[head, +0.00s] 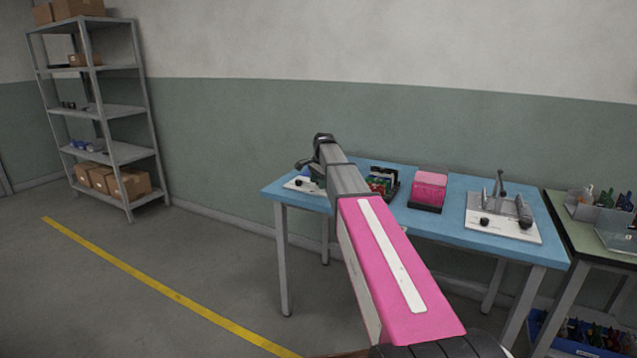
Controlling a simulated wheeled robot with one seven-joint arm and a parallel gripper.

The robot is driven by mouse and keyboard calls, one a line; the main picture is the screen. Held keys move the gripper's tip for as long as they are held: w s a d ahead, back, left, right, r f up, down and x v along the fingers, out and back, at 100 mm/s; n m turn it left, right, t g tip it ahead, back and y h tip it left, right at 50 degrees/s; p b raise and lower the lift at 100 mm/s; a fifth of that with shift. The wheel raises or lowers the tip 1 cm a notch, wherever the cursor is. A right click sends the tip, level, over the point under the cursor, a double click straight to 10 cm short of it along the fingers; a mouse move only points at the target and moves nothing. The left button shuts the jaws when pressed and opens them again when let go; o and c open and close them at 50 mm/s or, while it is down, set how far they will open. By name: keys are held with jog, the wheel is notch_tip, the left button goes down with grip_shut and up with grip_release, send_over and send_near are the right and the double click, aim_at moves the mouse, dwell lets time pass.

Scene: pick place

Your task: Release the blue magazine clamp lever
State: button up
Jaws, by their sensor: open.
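A left fixture with a white base plate (295,183) and a dark knob stands at the left end of the blue table (450,229). My arm covers much of it. A right fixture with a white base plate (477,226) carries a grey upright clamp-like part (499,187) and a grey cylinder (523,211). I cannot make out a blue lever on either fixture. My arm reaches over the table's left part and bends down at its far end; my gripper's fingers do not show.
A dark holder with green parts (382,183) and a pink block in a dark tray (429,187) stand between the fixtures. A green-topped bench (580,238) with bins adjoins at right. Metal shelves (110,112) stand far left. The floor left of the table is clear.

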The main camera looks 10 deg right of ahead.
grip_shut()
jog(key=shift+s+n, duration=0.15)
jog(key=shift+n, duration=0.15)
jog(key=n, duration=0.1)
jog(key=s+n, duration=0.1)
jog(key=shift+d+n+y, duration=0.3)
jog(key=shift+d+n, duration=0.1)
jog(key=n, duration=0.1)
jog(key=s+d+n+g, duration=0.1)
jog(key=n, duration=0.1)
jog(key=shift+n, duration=0.3)
jog(key=n, duration=0.1)
jog(key=d+n, duration=0.1)
jog(key=n, duration=0.2)
jog(key=shift+s+d+g+y, duration=0.25)
jog(key=shift+d+g+y, duration=0.05)
jog(key=shift+d+g, duration=0.1)
jog(key=shift+d+n+g, duration=0.15)
jog(key=shift+d+n, duration=0.1)
jog(key=shift+n, duration=0.5)
jog(key=shift+d+n+g, duration=0.15)
jog(key=shift+d+n, duration=0.05)
jog(key=shift+n, duration=0.55)
